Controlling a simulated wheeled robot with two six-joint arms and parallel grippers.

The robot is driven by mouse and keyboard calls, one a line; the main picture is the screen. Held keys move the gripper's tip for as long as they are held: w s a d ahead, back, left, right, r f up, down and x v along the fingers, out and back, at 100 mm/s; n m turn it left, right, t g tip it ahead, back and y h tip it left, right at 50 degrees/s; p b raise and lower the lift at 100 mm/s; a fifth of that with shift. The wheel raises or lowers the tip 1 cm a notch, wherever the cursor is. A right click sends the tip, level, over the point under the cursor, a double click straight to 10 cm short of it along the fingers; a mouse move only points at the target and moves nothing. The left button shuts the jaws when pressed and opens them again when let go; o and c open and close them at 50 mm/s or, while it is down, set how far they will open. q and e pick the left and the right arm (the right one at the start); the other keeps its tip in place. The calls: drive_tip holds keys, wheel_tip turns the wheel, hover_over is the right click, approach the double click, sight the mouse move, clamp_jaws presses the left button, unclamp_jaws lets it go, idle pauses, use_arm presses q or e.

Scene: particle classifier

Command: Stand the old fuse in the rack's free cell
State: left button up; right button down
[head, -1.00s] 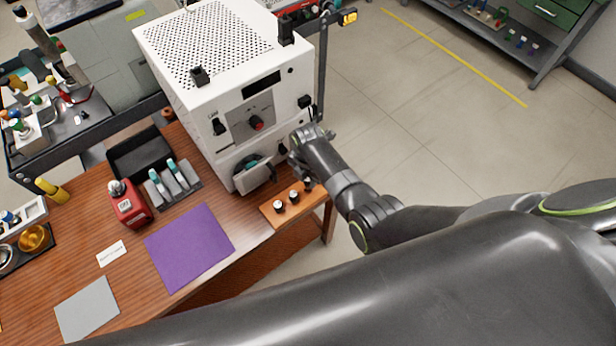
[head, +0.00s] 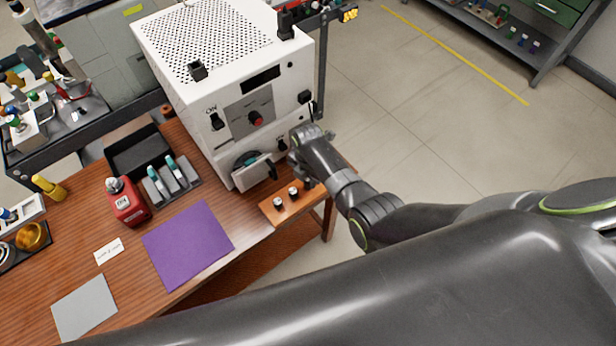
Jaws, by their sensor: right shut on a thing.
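A grey rack (head: 154,195) stands on the wooden table, holding teal-topped fuses (head: 172,163) upright. Its cells are too small here to tell clearly which is free. A white machine (head: 195,108) stands behind it, with a round opening low on its front. A teal piece (head: 247,160) shows in that opening, behind a white flap (head: 255,175); I cannot tell whether it is the old fuse. My right gripper (head: 294,158) is at the machine's lower right front, close to a black handle (head: 272,168). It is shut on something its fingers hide. My left gripper is out of view.
A wooden block (head: 267,211) with small black-and-white knobs lies below my right gripper at the table edge. A black tray (head: 124,162), red container (head: 128,210), purple mat (head: 188,243), white label card (head: 109,250) and grey mat (head: 84,305) lie on the table.

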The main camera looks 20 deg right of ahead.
drive_tip(key=shift+f+b, duration=0.45)
drive_tip(key=shift+f, duration=0.25)
drive_tip(key=c, duration=1.1)
unclamp_jaws()
drive_tip(key=shift+r, duration=0.1)
drive_tip(key=shift+r, duration=0.4)
wheel_tip(320, 180, up, 16)
drive_tip(key=shift+r, duration=0.25)
